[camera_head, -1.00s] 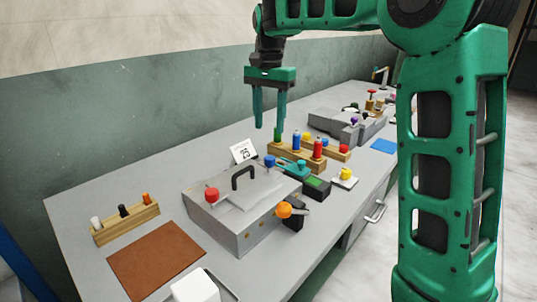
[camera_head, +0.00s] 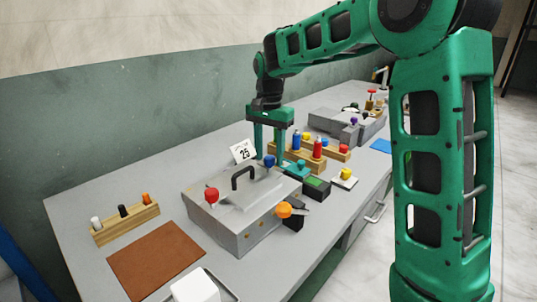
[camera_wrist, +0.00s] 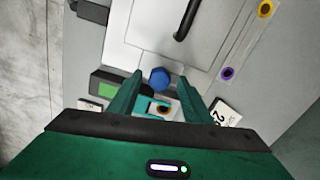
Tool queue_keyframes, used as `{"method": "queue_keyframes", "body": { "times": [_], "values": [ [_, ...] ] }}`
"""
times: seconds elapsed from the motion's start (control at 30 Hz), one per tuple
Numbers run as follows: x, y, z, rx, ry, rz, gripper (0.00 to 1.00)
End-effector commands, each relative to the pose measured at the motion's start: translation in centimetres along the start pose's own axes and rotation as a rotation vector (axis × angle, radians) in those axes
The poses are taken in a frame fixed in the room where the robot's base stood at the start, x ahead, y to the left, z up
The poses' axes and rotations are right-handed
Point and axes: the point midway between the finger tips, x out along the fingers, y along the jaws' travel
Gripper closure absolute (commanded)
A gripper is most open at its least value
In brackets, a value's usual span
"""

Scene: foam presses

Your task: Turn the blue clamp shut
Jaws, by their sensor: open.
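The blue clamp (camera_head: 269,160) is a round blue knob at the back right corner of the near grey press (camera_head: 237,236). It also shows in the wrist view (camera_wrist: 159,78), just ahead of my fingertips and between their lines. My gripper (camera_head: 270,154) points down above the knob, with its two green fingers apart. In the wrist view my gripper (camera_wrist: 162,88) is open and empty. I cannot tell whether the fingers reach down beside the knob.
A red knob (camera_head: 211,195) and an orange knob (camera_head: 284,210) are on the same press, with a black handle (camera_head: 243,176) on its lid. A "25" card (camera_head: 243,151) stands behind it. A wooden rack (camera_head: 297,155) with coloured pieces stands close on the right.

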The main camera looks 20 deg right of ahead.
Motion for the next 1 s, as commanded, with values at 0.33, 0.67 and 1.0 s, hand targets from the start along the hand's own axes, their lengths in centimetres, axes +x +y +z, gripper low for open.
{"method": "queue_keyframes", "body": {
  "times": [0.33,0.67,1.0],
  "values": [
    [-0.04,-0.03,0.01,-0.001,0.000,-0.001,0.96],
    [-0.09,-0.11,0.01,-0.059,0.001,-0.002,0.96],
    [-0.15,-0.17,0.01,-0.310,0.003,-0.004,0.96]
  ]
}}
